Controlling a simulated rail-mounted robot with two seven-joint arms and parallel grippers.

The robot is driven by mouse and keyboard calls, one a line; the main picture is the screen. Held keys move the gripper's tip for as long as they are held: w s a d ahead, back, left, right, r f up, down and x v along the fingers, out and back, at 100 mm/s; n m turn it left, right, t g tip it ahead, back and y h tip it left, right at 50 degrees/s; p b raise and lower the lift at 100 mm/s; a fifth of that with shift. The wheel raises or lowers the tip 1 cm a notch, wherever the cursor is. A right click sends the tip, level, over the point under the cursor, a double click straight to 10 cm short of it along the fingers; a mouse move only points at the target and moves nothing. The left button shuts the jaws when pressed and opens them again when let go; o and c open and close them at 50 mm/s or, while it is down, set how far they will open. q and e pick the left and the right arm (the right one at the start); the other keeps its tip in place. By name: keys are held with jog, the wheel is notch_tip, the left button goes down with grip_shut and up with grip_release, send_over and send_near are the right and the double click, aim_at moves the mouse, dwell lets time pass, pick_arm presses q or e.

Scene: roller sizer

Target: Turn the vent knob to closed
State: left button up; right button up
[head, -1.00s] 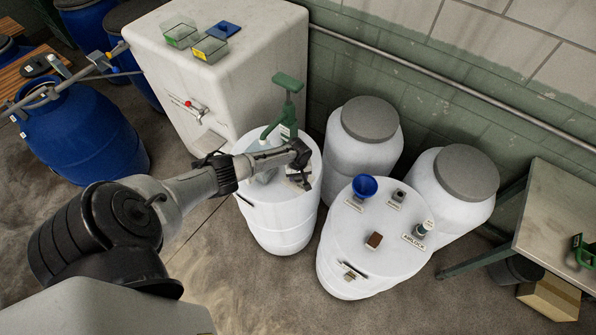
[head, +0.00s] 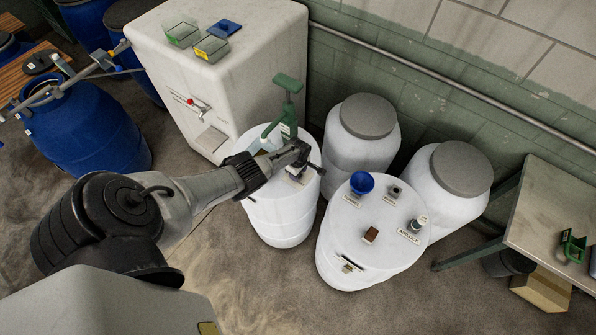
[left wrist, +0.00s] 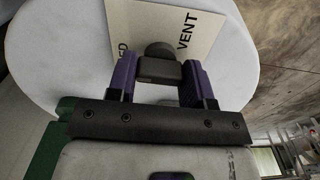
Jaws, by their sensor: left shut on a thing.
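The vent knob (left wrist: 159,62) is dark and stands on a cream label (left wrist: 185,18) on the white drum lid (left wrist: 75,50). The label reads "VENT" on one side, and the letters "ED" show on the other; the rest of that word is hidden. My left gripper (left wrist: 158,78) is shut on the knob, with one purple-padded finger on each side. In the head view my left gripper (head: 306,166) is over the lid of the left front white drum (head: 277,218) and hides the knob. My right gripper is not in view.
A green hand pump (head: 288,88) rises from the same drum just behind my gripper. To the right, another white drum (head: 345,270) carries a blue funnel (head: 362,183) and an airlock fitting. A white cabinet (head: 265,65) stands behind, and two grey-lidded drums stand by the wall.

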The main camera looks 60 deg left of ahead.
pick_arm(q)
jog(key=shift+n, duration=0.3)
dwell(0.4)
jog(key=o, duration=0.9)
jog(key=shift+r, duration=0.1)
jog(key=shift+r+p, duration=0.3)
jog(key=shift+p, duration=0.15)
notch_tip(320, 180, up, 13)
jog(key=p, duration=0.7)
jog(key=shift+a, duration=0.1)
